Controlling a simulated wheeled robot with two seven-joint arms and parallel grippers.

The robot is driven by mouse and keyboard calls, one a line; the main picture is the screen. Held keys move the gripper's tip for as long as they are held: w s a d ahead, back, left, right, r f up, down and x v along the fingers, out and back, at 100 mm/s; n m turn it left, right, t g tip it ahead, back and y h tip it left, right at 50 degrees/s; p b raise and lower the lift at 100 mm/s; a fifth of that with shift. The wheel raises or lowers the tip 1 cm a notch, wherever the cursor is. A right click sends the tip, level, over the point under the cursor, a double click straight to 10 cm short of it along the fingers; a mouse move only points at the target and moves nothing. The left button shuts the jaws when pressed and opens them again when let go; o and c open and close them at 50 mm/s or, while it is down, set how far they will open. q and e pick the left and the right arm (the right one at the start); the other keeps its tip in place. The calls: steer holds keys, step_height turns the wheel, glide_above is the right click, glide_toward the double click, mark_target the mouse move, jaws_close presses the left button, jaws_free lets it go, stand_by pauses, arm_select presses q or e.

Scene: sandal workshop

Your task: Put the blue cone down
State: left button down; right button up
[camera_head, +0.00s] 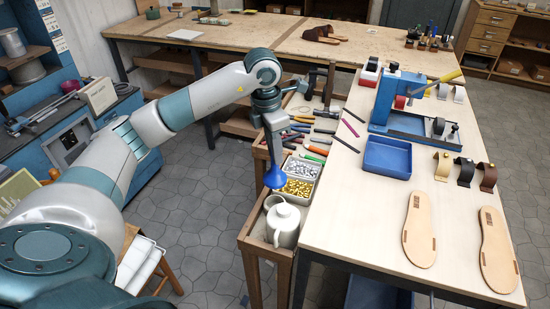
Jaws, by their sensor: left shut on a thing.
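The blue cone (275,178) is in the camera head view, left of the workbench, with its wide end down and its narrow top under the gripper. My left gripper (271,148) reaches in from the left, points down and is shut on the cone's upper part. The cone appears over the narrow side shelf, beside the tray of gold pieces (296,189) and above a white jug (283,228). I cannot tell whether its base touches anything. My right gripper is not in view.
Hand tools (311,142) crowd the side shelf behind the trays. The workbench (350,215) holds a blue tray (387,157), a blue machine (399,97), straps and two sandal soles (418,230). Its front left part is bare.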

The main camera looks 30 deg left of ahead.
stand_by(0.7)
arm_select(q)
steer(key=s+d+r+b, duration=0.1)
steer(key=s+d+r, duration=0.1)
steer(key=d, duration=0.8)
steer(key=s+d+r+b, duration=0.1)
steer(key=s+d+r, duration=0.1)
steer(key=d, duration=0.9)
steer(key=s+d+r+b, duration=0.1)
steer(key=d+r, duration=0.3)
steer(key=d, duration=0.7)
steer(key=shift+s+r+b, duration=0.3)
steer(key=shift+s+r, duration=0.05)
steer(key=shift+s, duration=0.4)
steer(key=shift+a, duration=0.15)
steer(key=w+a+f+p, duration=0.3)
steer(key=a+f+p, duration=0.2)
steer(key=a, duration=0.6)
step_height(320, 180, down, 2)
steer(key=shift+f, duration=0.1)
steer(key=shift+w+p, duration=0.1)
steer(key=shift+p, duration=0.25)
